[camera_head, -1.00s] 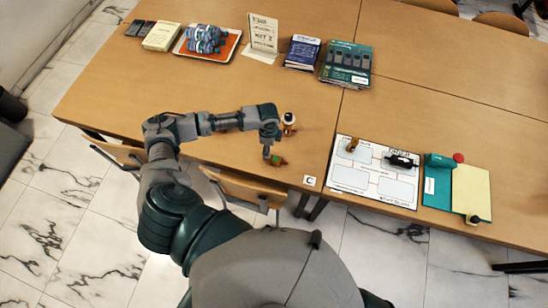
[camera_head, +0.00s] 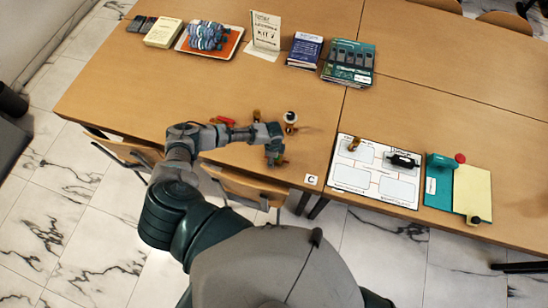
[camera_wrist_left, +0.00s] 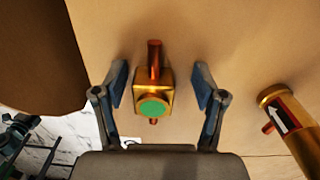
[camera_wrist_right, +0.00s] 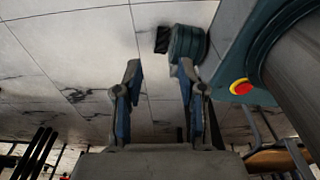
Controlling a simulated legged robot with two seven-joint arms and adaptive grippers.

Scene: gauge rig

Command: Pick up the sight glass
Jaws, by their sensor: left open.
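The sight glass, as I take it, is a small brass block with a round green window and a copper-coloured stub; it sits between my left fingers in the left wrist view (camera_wrist_left: 153,95). My left gripper (camera_wrist_left: 160,88) is open around it, with gaps visible on both sides. In the head view my left gripper (camera_head: 274,156) is over the near edge area of the table and mostly hides the part. My right gripper (camera_wrist_right: 157,85) is open and empty, with floor behind it in the right wrist view.
A brass cylinder with a white arrow (camera_wrist_left: 290,125) lies right of my left gripper. Farther up the table (camera_head: 200,80) are a red part (camera_head: 225,121), a brass part (camera_head: 256,116) and a black-and-white part (camera_head: 290,119). A white board (camera_head: 376,185) with parts lies right.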

